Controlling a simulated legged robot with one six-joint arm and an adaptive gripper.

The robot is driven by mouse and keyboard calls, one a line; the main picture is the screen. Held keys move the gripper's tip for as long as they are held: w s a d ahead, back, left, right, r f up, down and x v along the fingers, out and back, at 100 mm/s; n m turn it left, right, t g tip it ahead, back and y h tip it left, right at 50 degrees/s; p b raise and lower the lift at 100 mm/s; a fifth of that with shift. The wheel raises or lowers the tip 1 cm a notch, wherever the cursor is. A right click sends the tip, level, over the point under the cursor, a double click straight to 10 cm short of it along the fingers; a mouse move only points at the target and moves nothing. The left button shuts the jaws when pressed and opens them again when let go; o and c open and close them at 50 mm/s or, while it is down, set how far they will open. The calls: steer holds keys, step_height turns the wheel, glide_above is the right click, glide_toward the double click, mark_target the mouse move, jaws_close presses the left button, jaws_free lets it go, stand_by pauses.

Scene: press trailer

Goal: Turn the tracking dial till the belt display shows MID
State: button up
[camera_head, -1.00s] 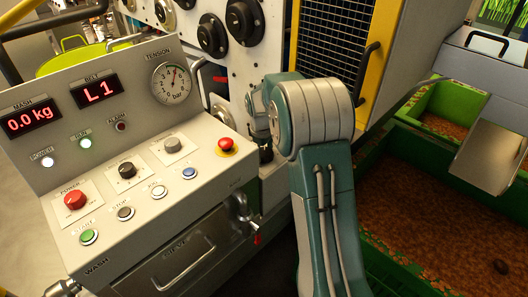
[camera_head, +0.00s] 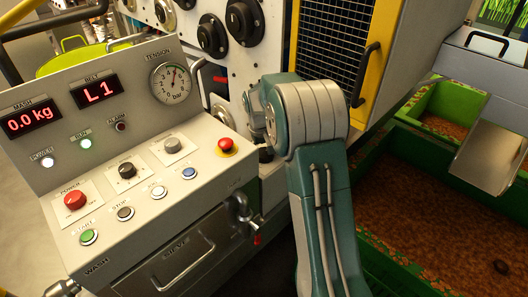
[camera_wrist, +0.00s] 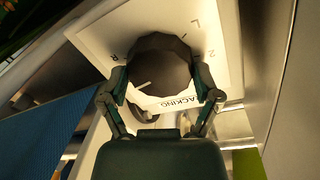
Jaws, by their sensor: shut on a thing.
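The tracking dial (camera_wrist: 158,74) is a dark faceted knob on a white plate (camera_wrist: 207,20) in the wrist view. The plate carries letters and the word TRACKING, partly hidden. A pale pointer line shows on the knob, toward its lower left. My gripper (camera_wrist: 160,88) has a finger on each side of the knob and is shut on it. The belt display (camera_head: 96,91) reads L1 in red in the head view. There, my arm hides the dial.
The control panel (camera_head: 150,165) with buttons, a red stop button (camera_head: 226,146) and a tension gauge (camera_head: 170,83) stands at left. A yellow-framed mesh guard (camera_head: 335,35) is behind my arm. A green bin (camera_head: 375,260) of brown mash is at right.

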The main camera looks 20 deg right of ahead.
steer(key=shift+s+a+f, duration=0.1)
steer(key=shift+f, duration=0.1)
steer(key=o, duration=0.9)
steer(key=shift+o, duration=0.2)
steer(key=shift+r, duration=0.15)
steer(key=shift+r, duration=0.35)
step_height(320, 180, up, 11)
steer(key=a, duration=0.1)
steer(key=shift+w+a, duration=0.15)
steer(key=shift+w, duration=0.05)
